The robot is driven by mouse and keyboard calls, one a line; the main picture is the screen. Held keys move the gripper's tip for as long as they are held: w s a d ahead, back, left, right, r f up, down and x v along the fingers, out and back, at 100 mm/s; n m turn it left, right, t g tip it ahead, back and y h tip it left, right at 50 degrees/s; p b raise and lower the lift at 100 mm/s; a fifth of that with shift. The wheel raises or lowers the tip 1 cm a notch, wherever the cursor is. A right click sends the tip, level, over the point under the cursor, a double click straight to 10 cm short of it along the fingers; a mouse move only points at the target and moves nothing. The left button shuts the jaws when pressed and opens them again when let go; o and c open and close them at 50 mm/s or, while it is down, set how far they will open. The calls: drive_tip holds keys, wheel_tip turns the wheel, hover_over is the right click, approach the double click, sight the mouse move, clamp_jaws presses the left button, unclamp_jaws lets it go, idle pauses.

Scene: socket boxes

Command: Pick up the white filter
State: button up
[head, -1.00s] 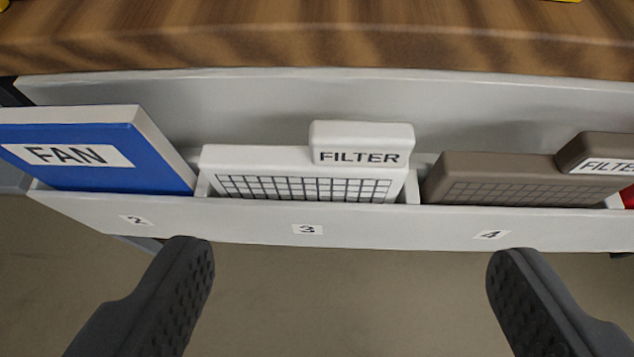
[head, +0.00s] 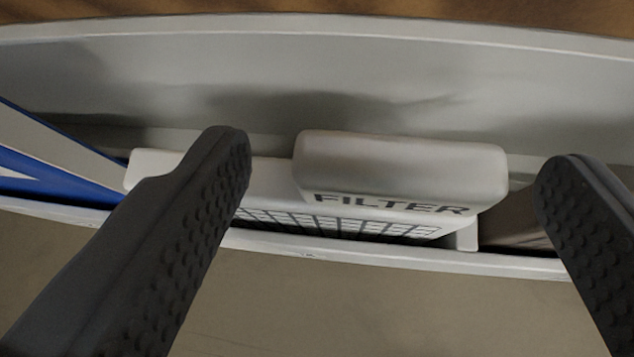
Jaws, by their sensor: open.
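The white filter (head: 400,170) stands in a slot of the grey tray, with its raised tab marked FILTER at the top and a dark grid on its front face. My gripper (head: 393,165) is open, with its two dark textured fingers on either side of the tab. The left finger overlaps the left part of the filter's body in the picture. The right finger is to the right of the tab, with a gap between. Neither finger visibly touches the tab. The lower part of the filter is hidden by the tray's front wall.
The grey tray's back wall (head: 300,75) rises behind the filter. A blue and white box (head: 60,165) leans in the slot to the left. A brown filter (head: 515,222) is partly hidden by the right finger. A wooden surface (head: 320,5) lies beyond the tray.

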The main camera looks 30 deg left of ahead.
drive_tip(key=c, duration=1)
drive_tip(key=shift+r, duration=0.15)
drive_tip(key=shift+r+p, duration=3.95)
drive_tip(key=shift+r, duration=5)
drive_tip(key=shift+p, duration=0.3)
